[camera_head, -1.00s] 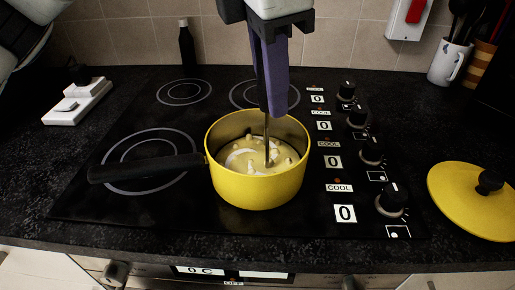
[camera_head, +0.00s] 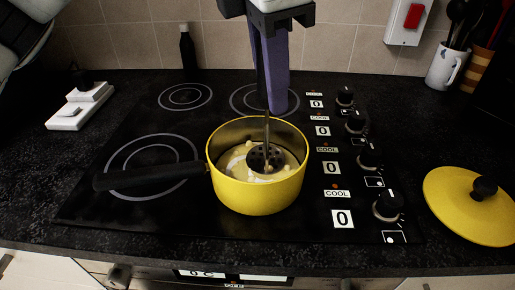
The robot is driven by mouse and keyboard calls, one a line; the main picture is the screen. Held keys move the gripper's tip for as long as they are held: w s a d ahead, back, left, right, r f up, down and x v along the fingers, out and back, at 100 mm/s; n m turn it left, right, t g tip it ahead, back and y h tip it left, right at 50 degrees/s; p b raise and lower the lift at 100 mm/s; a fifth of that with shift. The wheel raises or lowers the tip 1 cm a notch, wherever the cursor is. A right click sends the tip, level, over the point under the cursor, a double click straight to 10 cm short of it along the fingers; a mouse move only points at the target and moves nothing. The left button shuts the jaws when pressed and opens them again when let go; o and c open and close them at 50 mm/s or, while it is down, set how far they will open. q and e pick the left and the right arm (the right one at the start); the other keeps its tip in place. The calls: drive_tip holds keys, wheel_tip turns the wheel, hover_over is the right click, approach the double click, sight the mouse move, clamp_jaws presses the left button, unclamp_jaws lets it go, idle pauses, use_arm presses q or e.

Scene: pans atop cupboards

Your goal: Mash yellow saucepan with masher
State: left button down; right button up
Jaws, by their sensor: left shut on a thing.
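The yellow saucepan (camera_head: 257,198) stands on the black hob, its black handle (camera_head: 150,178) pointing left. Pale, lumpy food (camera_head: 236,163) lies inside. The masher (camera_head: 264,157) is upright in the pan, with its dark, perforated round head showing at the level of the food. I cannot tell whether the head touches the food. My left gripper (camera_head: 270,100) comes down from the top middle, above the pan, and is shut on the masher; its purple finger hides part of the handle. My right gripper is not in view.
A yellow lid (camera_head: 472,207) lies on the dark worktop at right. Control knobs (camera_head: 388,205) line the hob's right side. A dark bottle (camera_head: 187,47), a white socket block (camera_head: 80,106) and a utensil mug (camera_head: 447,66) stand around the hob. The hob's left side is mostly clear.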

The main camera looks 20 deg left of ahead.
use_arm(q)
drive_tip(key=shift+s+a, duration=0.1)
drive_tip(key=shift+s+a+f+b, duration=0.1)
drive_tip(key=shift+s+a+b, duration=0.35)
drive_tip(key=shift+a, duration=0.05)
drive_tip(key=shift+s+a+b, duration=0.35)
drive_tip(key=shift+s+a, duration=0.35)
drive_tip(key=shift+a, duration=0.1)
drive_tip(key=shift+f, duration=0.1)
drive_tip(key=shift+f+b, duration=0.85)
drive_tip(key=shift+f, duration=0.05)
